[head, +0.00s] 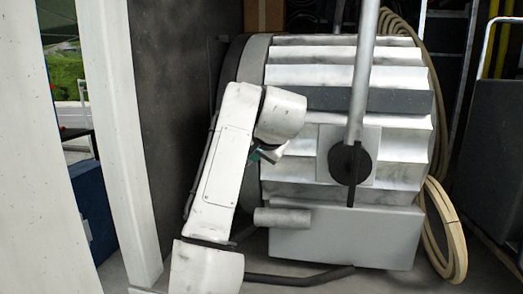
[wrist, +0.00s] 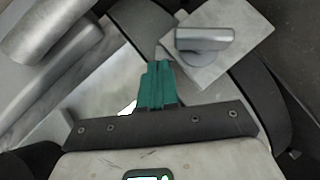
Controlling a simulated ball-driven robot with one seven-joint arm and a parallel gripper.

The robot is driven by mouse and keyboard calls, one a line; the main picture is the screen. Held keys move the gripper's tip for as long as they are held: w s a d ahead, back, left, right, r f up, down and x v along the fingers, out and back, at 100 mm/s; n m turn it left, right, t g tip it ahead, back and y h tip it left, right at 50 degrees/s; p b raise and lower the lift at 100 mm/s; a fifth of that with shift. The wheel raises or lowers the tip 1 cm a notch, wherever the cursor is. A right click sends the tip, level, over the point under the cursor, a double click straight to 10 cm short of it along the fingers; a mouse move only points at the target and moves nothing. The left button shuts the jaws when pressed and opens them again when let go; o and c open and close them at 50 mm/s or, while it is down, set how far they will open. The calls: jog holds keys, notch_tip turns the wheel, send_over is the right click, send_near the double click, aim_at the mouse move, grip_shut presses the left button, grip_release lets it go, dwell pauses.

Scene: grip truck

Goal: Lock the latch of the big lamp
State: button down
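The big lamp (head: 345,75) is a large ribbed silver drum lying on its side, with a grey base box (head: 345,240). In the wrist view, a silver latch handle (wrist: 205,37) sits on a square metal plate (wrist: 237,62). I cannot make out this latch in the head view, where my arm covers part of the lamp's left side. My gripper (head: 265,154) is at the lamp's left side. In the wrist view its teal fingers (wrist: 156,68) are together, with nothing visible between them. The fingertips are just below and left of the handle; I cannot tell whether they touch.
A grey bar (head: 362,75) with a black knob (head: 350,163) crosses the lamp's front. A coiled tan hose (head: 440,225) hangs at its right. A dark wall (head: 178,90) and white post (head: 118,130) stand close on the left. A short metal cylinder (head: 282,217) juts out below my gripper.

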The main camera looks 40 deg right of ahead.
jog(key=shift+s+d+f, duration=0.1)
jog(key=shift+s+f, duration=0.05)
jog(key=shift+f, duration=0.25)
jog(key=shift+f+p, duration=0.25)
jog(key=shift+p, duration=0.05)
jog(key=shift+r, duration=0.15)
dwell(0.3)
jog(key=shift+r+p, duration=0.7)
jog(key=shift+p, duration=0.1)
